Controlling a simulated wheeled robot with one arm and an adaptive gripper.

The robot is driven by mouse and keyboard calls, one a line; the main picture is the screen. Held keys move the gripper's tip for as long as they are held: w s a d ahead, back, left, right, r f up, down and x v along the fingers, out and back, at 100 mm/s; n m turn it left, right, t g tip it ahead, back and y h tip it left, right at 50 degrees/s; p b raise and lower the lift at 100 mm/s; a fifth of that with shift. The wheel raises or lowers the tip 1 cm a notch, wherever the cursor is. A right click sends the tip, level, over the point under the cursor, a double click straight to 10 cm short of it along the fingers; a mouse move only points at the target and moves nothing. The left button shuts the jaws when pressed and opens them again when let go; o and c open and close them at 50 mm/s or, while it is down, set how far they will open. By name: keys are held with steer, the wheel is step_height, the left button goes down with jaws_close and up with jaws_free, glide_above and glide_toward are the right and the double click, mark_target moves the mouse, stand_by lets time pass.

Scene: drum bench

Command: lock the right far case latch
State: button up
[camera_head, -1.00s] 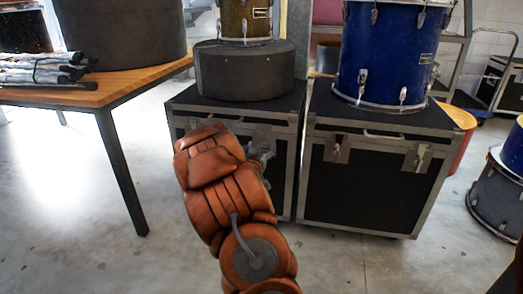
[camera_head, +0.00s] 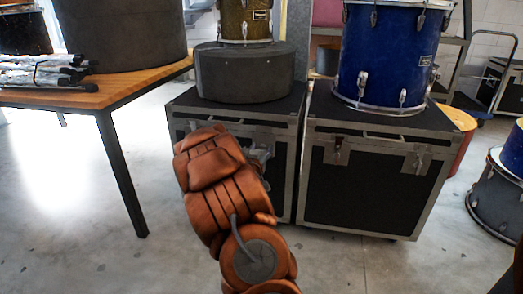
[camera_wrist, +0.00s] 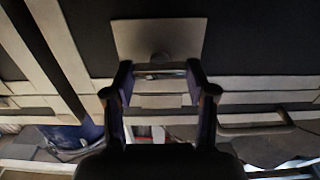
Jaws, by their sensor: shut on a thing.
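Two black cases with metal edges stand side by side, the left case (camera_head: 180,113) and the right case (camera_head: 370,190). My arm reaches up to the front of the left case, by its right latch. In the wrist view this latch (camera_wrist: 160,57) shows as a pale plate with a small round part at its edge. My gripper (camera_wrist: 160,76) has a finger on each side of that small part and is shut on the latch, which is partly hidden between the fingertips. Whether the latch is locked I cannot tell.
The right case has two latches, a left one (camera_head: 337,151) and a right one (camera_head: 416,160). A blue drum (camera_head: 390,60) stands on it. A round dark case (camera_head: 240,75) sits on the left case. A wooden table (camera_head: 130,82) stands at left.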

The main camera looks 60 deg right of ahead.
steer(key=shift+r+n+p, duration=0.1)
steer(key=shift+n+p, duration=0.2)
steer(key=shift+p, duration=0.35)
steer(key=n+p, duration=0.1)
steer(key=p, duration=0.2)
steer(key=shift+r+n, duration=0.2)
steer(key=shift+n, duration=0.2)
steer(key=n+p, duration=0.2)
steer(key=p, duration=0.2)
steer(key=n+p, duration=0.3)
steer(key=shift+w+f, duration=0.1)
steer(key=n+p, duration=0.1)
steer(key=n, duration=0.1)
steer(key=n+p, duration=0.1)
steer(key=n, duration=0.1)
steer(key=shift+f+n+p, duration=0.2)
steer(key=shift+n+p, duration=0.2)
steer(key=n, duration=0.5)
steer(key=shift+f+p, duration=0.25)
steer(key=shift+p, duration=0.15)
steer(key=shift+n, duration=0.3)
